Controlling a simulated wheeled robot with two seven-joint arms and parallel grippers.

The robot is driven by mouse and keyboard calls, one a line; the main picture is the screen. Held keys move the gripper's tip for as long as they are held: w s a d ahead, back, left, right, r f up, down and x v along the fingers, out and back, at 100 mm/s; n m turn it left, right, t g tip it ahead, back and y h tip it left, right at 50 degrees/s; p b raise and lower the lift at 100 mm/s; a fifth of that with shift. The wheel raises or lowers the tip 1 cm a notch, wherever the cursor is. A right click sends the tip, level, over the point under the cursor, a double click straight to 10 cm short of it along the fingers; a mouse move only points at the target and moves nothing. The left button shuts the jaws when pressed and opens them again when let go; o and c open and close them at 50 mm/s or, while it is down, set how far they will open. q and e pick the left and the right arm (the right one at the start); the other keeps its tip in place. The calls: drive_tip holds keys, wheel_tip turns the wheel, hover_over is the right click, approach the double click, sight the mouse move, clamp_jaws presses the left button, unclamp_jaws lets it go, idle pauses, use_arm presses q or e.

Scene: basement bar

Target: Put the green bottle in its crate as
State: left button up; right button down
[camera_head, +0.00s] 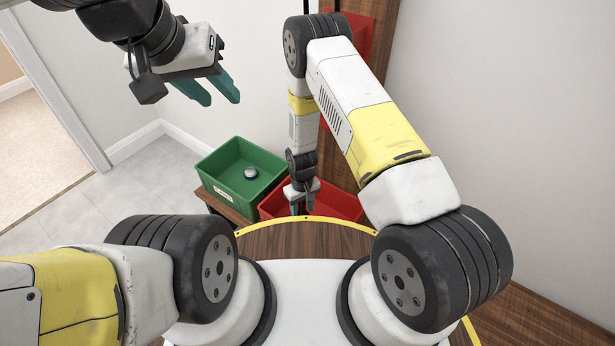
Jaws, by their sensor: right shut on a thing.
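The green crate (212,188) stands on a low wooden surface, with a small round object with a pale top (251,173) inside it. The red crate (345,200) stands to its right. My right gripper (302,210) reaches down at the left part of the red crate, fingers pointing down. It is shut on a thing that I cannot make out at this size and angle. My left gripper (222,99) is raised at the upper left, open and empty, well above the green crate. I cannot clearly identify a green bottle.
A round wooden top with a yellow rim (306,218) lies in front of the crates. A red panel on a wooden post (362,35) stands behind my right arm. White walls close in behind and at the right. Open tiled floor (100,205) lies at the left.

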drive_tip(key=shift+w+d+f, duration=0.3)
drive_tip(key=shift+w+d, duration=0.15)
drive_tip(key=shift+w, duration=0.15)
drive_tip(key=shift+w+d+f, duration=0.25)
drive_tip(key=shift+w+d, duration=0.2)
drive_tip(key=shift+w, duration=0.1)
drive_tip(key=shift+f, duration=0.6)
drive_tip(key=c, duration=0.7)
unclamp_jaws()
drive_tip(key=shift+r, duration=0.1)
wheel_tip(320, 180, up, 13)
